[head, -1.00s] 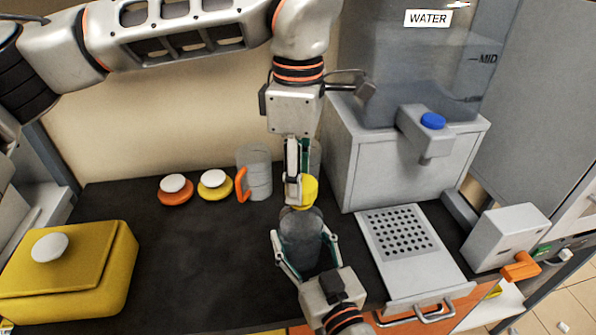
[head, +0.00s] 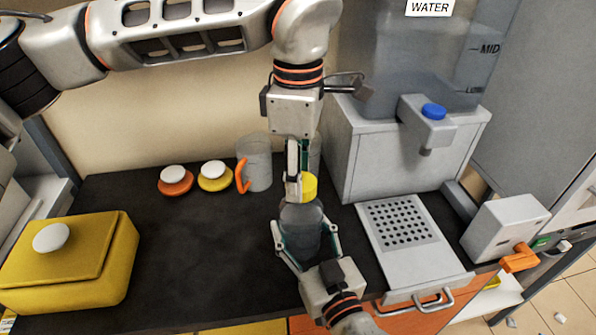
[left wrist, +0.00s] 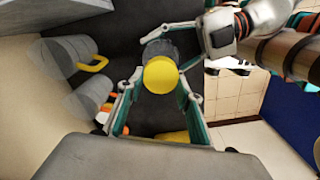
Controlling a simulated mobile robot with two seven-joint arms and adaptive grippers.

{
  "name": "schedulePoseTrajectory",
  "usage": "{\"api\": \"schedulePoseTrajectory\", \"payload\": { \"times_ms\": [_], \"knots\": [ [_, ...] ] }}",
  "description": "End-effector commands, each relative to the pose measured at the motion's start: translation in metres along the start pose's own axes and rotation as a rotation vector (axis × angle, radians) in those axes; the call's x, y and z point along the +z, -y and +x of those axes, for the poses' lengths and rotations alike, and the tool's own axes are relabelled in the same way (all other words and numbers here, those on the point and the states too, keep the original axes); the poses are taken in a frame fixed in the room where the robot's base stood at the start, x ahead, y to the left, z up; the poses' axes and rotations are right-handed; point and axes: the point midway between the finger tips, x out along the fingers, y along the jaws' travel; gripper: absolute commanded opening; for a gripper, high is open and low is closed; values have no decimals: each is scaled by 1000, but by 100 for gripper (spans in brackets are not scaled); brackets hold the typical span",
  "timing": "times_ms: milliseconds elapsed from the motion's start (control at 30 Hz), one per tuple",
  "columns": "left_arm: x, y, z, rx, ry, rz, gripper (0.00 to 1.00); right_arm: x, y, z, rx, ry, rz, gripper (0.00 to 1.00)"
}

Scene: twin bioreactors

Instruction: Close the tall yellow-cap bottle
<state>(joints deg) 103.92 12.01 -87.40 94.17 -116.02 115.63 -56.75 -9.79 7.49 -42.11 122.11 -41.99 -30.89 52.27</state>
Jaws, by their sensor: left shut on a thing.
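The tall bottle (head: 301,232) is a dark grey, see-through body standing upright near the counter's front. The yellow cap (head: 309,187) is right at its top; whether it is seated or just above cannot be told. My left gripper (head: 299,190) comes down from above and is shut on the cap, hiding part of it. In the left wrist view the cap (left wrist: 160,75) lies between its fingertips, over the bottle (left wrist: 158,49). My right gripper (head: 306,238) comes from the front, its fingers closed around the bottle's sides.
A water dispenser (head: 385,160) with a perforated drip tray (head: 378,258) stands close on the right. A clear mug with an orange handle (head: 258,165), an orange lid (head: 175,185) and a yellow lid (head: 214,180) are behind left. A yellow box (head: 75,275) is front left. The middle-left counter is bare.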

Motion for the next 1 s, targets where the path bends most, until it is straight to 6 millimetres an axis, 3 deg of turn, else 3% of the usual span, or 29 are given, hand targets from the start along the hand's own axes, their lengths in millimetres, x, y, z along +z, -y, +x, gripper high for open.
{"api": "schedulePoseTrajectory", "payload": {
  "times_ms": [933, 967, 1000],
  "knots": [
    [0, 0, 12, 1, 0, 1, 24, 0, 0, 0, 0, -1, 0, 19],
    [0, 0, 11, 1, 0, 1, 24, 0, 0, 0, 0, -1, 0, 0],
    [0, 0, 11, 1, 0, 6, 24, 0, 0, 0, 0, -1, 0, 0]
  ]
}}
